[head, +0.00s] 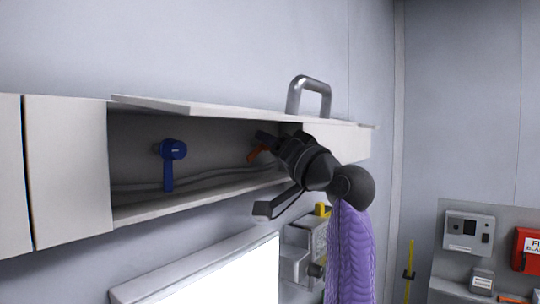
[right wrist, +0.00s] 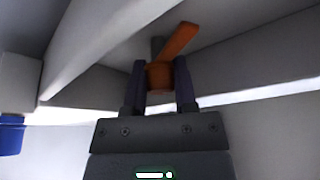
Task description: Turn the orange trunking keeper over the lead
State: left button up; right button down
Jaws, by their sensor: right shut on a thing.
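The orange trunking keeper (head: 257,153) sits inside the open wall trunking, toward its right end and partly hidden by my right gripper (head: 268,142). In the right wrist view the orange keeper (right wrist: 178,42) has its round hub between the two fingers of my right gripper (right wrist: 160,78), which is shut on it. Its arm points up and to the right there. The grey lead (head: 150,187) runs along the lower part of the trunking in the head view; its stretch by the orange keeper is hard to make out. My left gripper is not in view.
A blue keeper (head: 168,165) hangs downward further left in the trunking. The trunking's raised lid (head: 200,105) and lower lip (head: 190,202) bound the opening. A metal handle (head: 310,84) stands above it. A white panel (head: 215,275) is below.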

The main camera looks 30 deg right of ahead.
jog(key=n+y+b, duration=0.1)
jog(key=n+y, duration=0.1)
jog(key=n, duration=0.2)
jog(key=shift+f, duration=0.2)
jog(key=n+y, duration=0.1)
jog(key=n, duration=0.3)
jog(key=shift+r+y, duration=0.1)
jog(key=shift+y, duration=0.3)
jog(key=n+y, duration=0.1)
jog(key=n, duration=0.1)
jog(key=n+g+y, duration=0.1)
jog(key=n, duration=0.2)
jog(key=shift+y, duration=0.3)
jog(key=shift+n+g+y, duration=0.9)
jog(key=shift+n+g, duration=0.1)
jog(key=shift+n, duration=1.4)
jog(key=shift+c, duration=2)
grip_release()
jog(key=shift+r, duration=0.1)
